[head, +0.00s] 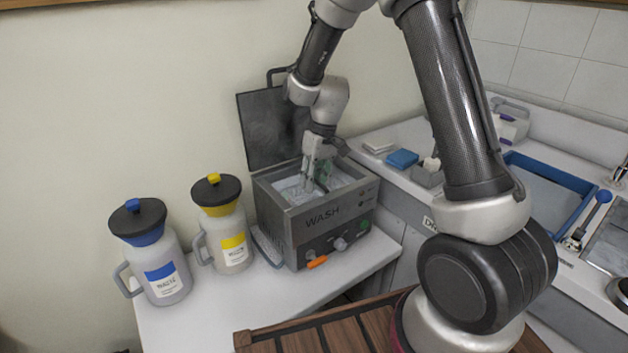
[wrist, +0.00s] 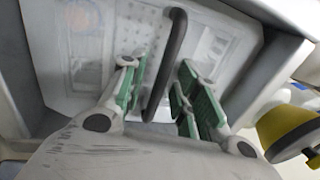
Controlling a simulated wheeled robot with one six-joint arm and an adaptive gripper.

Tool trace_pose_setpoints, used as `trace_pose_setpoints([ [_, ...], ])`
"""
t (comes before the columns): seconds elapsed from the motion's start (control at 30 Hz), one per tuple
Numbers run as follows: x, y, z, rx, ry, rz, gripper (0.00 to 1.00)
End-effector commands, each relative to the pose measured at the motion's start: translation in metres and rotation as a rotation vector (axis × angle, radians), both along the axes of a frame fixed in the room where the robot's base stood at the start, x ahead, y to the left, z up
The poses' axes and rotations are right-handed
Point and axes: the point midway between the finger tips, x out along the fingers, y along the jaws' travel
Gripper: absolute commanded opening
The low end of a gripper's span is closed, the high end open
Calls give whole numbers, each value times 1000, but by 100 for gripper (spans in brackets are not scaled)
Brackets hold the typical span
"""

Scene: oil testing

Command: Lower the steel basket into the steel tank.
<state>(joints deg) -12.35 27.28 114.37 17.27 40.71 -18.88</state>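The steel tank (head: 307,232), marked WASH, stands on a white bench with its lid (head: 268,130) raised behind it. The steel basket (wrist: 205,45), with a perforated floor, sits down inside the tank in the wrist view. Its dark bar handle (wrist: 177,38) rises between my fingers. My gripper (head: 318,187) points down into the tank opening. In the wrist view, my gripper (wrist: 157,66) has its green-padded fingers apart, with visible gaps on both sides of the handle. My gripper hides part of the basket.
Two jugs stand left of the tank, one with a blue label (head: 162,271) and one with a yellow label (head: 233,242). An orange-tipped part (head: 317,262) juts from the tank's front. A counter on the right holds a blue cloth (head: 402,159) and a blue-rimmed tray (head: 590,196).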

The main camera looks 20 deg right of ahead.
Motion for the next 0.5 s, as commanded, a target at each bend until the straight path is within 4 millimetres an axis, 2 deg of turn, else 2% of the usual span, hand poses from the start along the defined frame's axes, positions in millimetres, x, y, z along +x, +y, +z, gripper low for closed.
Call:
trace_pose_setpoints([
  [0.33, 1, -1, 4, 0, -1, 0, 34],
  [0.5, 3, -6, 30, 0, -4, 0, 34],
])
